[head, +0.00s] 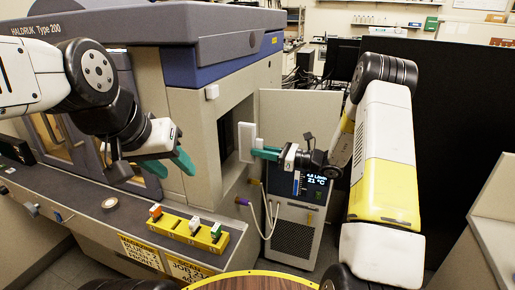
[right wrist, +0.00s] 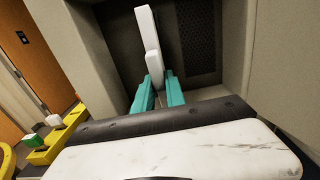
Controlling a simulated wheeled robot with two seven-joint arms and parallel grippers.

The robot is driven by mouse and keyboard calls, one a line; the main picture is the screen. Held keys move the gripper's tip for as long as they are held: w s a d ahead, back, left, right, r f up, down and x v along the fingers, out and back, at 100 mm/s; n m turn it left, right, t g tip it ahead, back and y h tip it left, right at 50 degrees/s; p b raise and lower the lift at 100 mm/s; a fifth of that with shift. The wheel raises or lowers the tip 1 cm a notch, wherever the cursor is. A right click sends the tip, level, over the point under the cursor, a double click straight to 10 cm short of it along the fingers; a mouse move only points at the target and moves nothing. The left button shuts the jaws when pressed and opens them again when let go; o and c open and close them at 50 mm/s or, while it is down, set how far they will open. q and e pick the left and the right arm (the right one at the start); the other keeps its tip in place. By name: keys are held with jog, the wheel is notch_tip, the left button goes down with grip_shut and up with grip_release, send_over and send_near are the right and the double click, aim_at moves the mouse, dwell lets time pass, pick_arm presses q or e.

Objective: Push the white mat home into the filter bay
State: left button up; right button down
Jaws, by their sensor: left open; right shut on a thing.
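The white mat (head: 247,142) is an upright white slab with a smaller white grip block on its face. It stands at the opening of the filter bay (head: 228,124), a recess in the side of the beige machine. My right gripper (head: 256,153) is shut on the grip block. In the right wrist view the mat (right wrist: 145,35) rises beyond the teal fingers (right wrist: 159,88), with a dark mesh panel (right wrist: 197,38) in the recess behind it. How deep the mat sits is unclear. My left gripper (head: 168,165) is open and empty in front of the machine.
A yellow holder (head: 188,229) with several coloured blocks sits on the grey ledge, beside a tape roll (head: 110,203). A cooler unit (head: 296,217) with a lit display and hoses stands below my right arm. A black partition (head: 460,130) is at the right.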

aim_at(247, 149)
jog(key=shift+d, duration=0.15)
jog(key=shift+x, duration=2.55)
jog(key=shift+a, duration=0.4)
jog(key=shift+x, duration=2.25)
jog(key=shift+w+a, duration=0.1)
jog(key=shift+a, duration=0.05)
jog(key=c, duration=1.3)
grip_release()
jog(key=shift+c, duration=0.4)
jog(key=shift+v, duration=3.55)
